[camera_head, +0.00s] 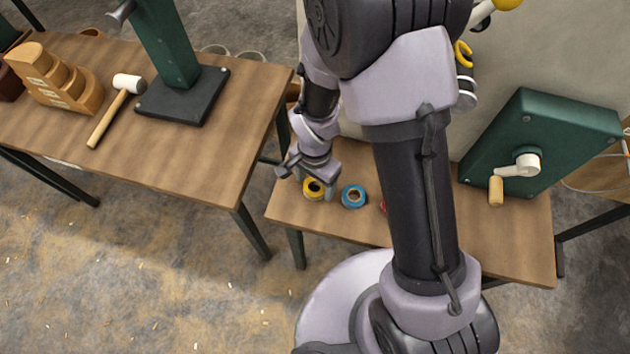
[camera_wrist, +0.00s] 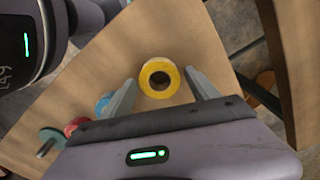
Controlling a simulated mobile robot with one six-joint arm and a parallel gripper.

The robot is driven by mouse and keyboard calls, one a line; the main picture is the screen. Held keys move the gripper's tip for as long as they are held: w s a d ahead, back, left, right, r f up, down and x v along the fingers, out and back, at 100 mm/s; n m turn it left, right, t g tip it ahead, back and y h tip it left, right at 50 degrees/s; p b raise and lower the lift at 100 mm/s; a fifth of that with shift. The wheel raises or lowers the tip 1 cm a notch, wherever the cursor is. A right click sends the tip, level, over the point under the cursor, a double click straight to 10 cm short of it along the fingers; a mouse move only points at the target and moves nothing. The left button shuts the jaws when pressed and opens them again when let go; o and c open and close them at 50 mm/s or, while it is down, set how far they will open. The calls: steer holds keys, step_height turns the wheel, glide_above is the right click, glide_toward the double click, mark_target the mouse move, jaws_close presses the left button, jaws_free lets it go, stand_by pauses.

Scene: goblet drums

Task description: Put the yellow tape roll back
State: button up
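The yellow tape roll (camera_head: 313,190) lies flat near the left end of the lower wooden table (camera_head: 510,240). It also shows in the wrist view (camera_wrist: 159,92), with its hole facing up. My gripper (camera_head: 311,181) is over that end of the table. In the wrist view, my gripper's (camera_wrist: 160,80) fingers are spread, one on each side of the roll, with visible gaps between fingers and roll. How far the fingertips reach down beside it is hard to tell.
A blue tape roll (camera_head: 354,196) and a red roll (camera_head: 384,207), partly hidden by my arm, lie to the right. A green crank machine (camera_head: 545,140) stands at the right. A yellow ring (camera_head: 463,55) shows behind my arm. The left table (camera_head: 215,150) holds a mallet (camera_head: 118,103).

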step_height(320, 180, up, 22)
steer(key=d+r+t+p, duration=0.1)
steer(key=d+t+p, duration=0.15)
steer(key=p, duration=0.25)
steer(key=s+d+r+n+t+y, duration=0.2)
steer(key=s+d+r+n+t, duration=0.1)
steer(key=s+r, duration=0.8)
steer(key=shift+s+d+r+n, duration=0.15)
steer(key=shift+d+r+n, duration=0.4)
steer(key=shift+r, duration=0.35)
step_height(320, 180, down, 5)
steer(key=b, duration=0.5)
steer(key=shift+f, duration=0.2)
